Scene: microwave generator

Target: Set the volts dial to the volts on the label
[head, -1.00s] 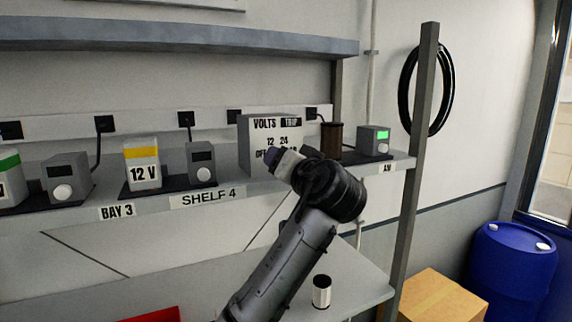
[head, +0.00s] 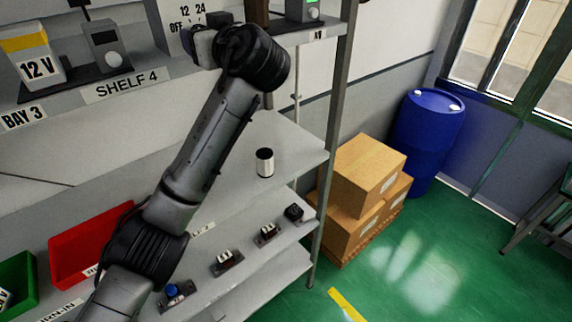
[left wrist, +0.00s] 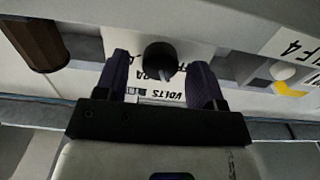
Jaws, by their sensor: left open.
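The generator box with the volts dial stands on the upper shelf, partly in the head view (head: 178,14), with 12, 24 and OFF marks showing. My left gripper (head: 198,42) is at its front and hides the dial there. In the left wrist view the black round dial (left wrist: 160,54) sits between the two open purple-grey fingers of my left gripper (left wrist: 161,62); contact cannot be told. A pale pointer line shows on the dial, and the VOLTS lettering appears upside down. A yellow-topped block labelled 12 V (head: 36,68) stands to the left. My right gripper is not in view.
A grey meter with a white knob (head: 109,50) stands between the 12 V block and the generator box. Below are a red bin (head: 85,250) and a lower shelf with a small white-and-black can (head: 264,162).

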